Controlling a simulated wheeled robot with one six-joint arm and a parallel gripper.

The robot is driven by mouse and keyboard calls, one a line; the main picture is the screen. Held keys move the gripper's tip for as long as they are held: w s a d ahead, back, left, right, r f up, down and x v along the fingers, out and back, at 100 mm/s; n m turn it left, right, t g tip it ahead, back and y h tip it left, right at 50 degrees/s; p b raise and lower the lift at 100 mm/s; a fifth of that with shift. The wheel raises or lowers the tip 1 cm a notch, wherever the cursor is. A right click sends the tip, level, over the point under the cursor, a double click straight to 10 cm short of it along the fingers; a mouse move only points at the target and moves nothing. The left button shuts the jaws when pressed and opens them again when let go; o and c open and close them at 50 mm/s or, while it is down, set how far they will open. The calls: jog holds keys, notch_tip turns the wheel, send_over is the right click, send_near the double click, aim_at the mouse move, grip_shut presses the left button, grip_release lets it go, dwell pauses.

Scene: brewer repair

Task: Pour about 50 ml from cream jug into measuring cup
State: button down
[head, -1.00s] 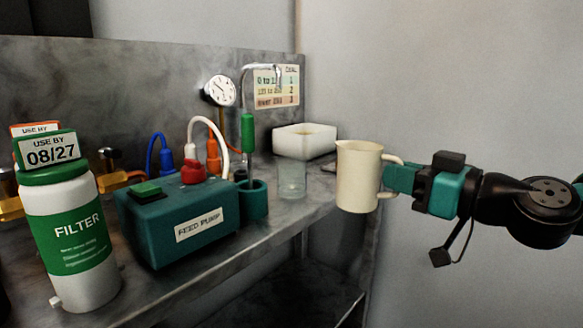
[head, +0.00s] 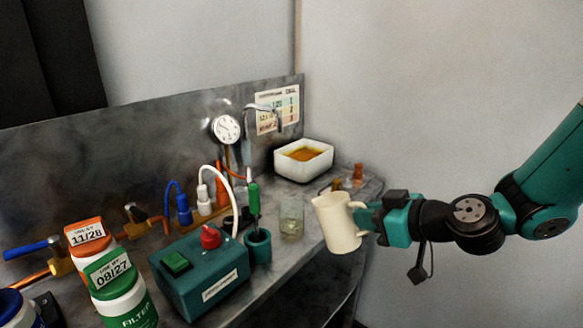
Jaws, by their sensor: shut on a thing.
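The cream jug (head: 338,226) is held off the right front edge of the bench, tilted a little with its spout side to the left. My gripper (head: 366,217) is shut on the jug's handle at its right side. The measuring cup (head: 291,219) is a clear glass on the bench, just left of the jug and apart from it. Its contents are too small to tell. The inside of the jug is hidden.
A white basin (head: 304,160) with something orange-brown inside is behind. Filter bottles (head: 122,295) stand front left. Right of the bench is open space.

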aim_at(348, 202)
jog(key=r+p, duration=0.1)
jog(key=p, duration=0.2)
jog(key=a+r+g+h+p, duration=0.1)
jog(key=p, duration=0.2)
jog(key=w+a+r+p, duration=0.1)
jog(key=p, duration=0.2)
jog(key=shift+h, duration=0.3)
jog(key=g+p, duration=0.1)
jog(key=p, duration=0.3)
jog(key=shift+w+a+r+h, duration=0.1)
jog(key=shift+w+a+h, duration=0.2)
jog(key=shift+a+h, duration=0.1)
jog(key=p, duration=0.3)
jog(key=shift+w+a+r+g+h+p, duration=0.2)
jog(key=shift+w+a+g+h+p, duration=0.1)
jog(key=shift+h+p, duration=0.1)
jog(key=p, duration=0.1)
jog(key=h+p, duration=0.1)
jog(key=p, duration=0.1)
jog(key=shift+w+a+r+n+g, duration=0.1)
jog(key=shift+a+r+n+g, duration=0.1)
jog(key=shift+r+n+g, duration=0.1)
jog(key=shift+w+a+r+g+h+p, duration=0.25)
jog(key=shift+r+h+p, duration=0.2)
jog(key=shift+p, duration=1.45)
